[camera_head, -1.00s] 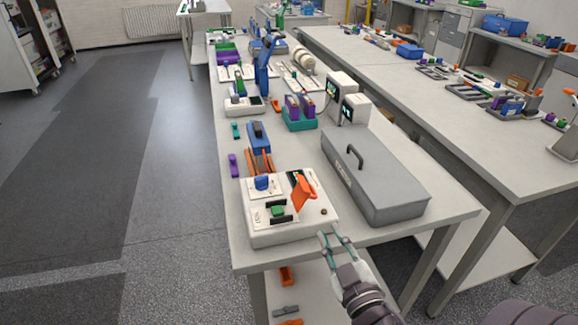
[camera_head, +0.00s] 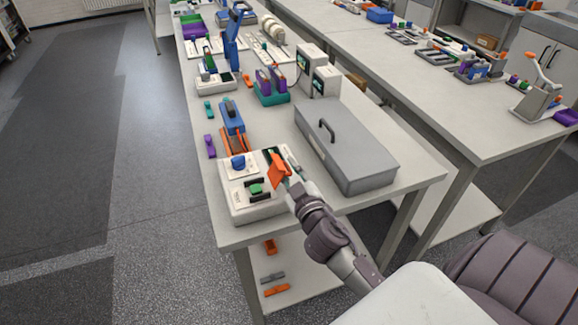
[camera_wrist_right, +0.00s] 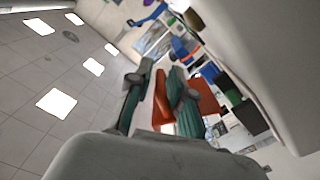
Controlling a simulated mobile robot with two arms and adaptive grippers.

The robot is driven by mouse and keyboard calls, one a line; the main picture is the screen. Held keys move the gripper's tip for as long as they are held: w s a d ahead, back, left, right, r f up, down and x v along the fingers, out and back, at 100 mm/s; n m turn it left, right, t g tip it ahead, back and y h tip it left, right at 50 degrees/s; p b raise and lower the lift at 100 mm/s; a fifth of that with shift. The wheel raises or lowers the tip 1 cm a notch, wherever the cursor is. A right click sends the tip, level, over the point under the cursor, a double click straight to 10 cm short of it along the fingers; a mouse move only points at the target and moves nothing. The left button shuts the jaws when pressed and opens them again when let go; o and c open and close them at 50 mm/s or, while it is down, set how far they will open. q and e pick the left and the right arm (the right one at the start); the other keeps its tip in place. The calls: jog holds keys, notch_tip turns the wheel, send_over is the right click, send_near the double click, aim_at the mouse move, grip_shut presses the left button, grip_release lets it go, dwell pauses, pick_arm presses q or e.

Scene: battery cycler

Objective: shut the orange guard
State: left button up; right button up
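The orange guard (camera_head: 278,169) stands raised and tilted on the right side of the white cycler box (camera_head: 234,206). The box also carries a blue knob (camera_head: 238,162) and a green part (camera_head: 256,189). My right gripper (camera_head: 289,168) is right at the guard, on its right side, its fingers partly hidden. In the right wrist view my gripper's green fingers (camera_wrist_right: 160,72) are apart, with part of the orange guard (camera_wrist_right: 206,97) showing between them and more of it beyond one finger. I cannot tell whether they touch it. My left gripper is not in view.
A grey lidded case (camera_head: 345,150) with a handle lies right of the cycler box, close to my right arm. A blue and orange device (camera_head: 232,122) stands behind the box. Loose parts lie on the shelf (camera_head: 300,262) below.

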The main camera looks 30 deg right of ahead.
jog(key=shift+w, duration=0.1)
grip_shut()
jog(key=shift+r, duration=0.1)
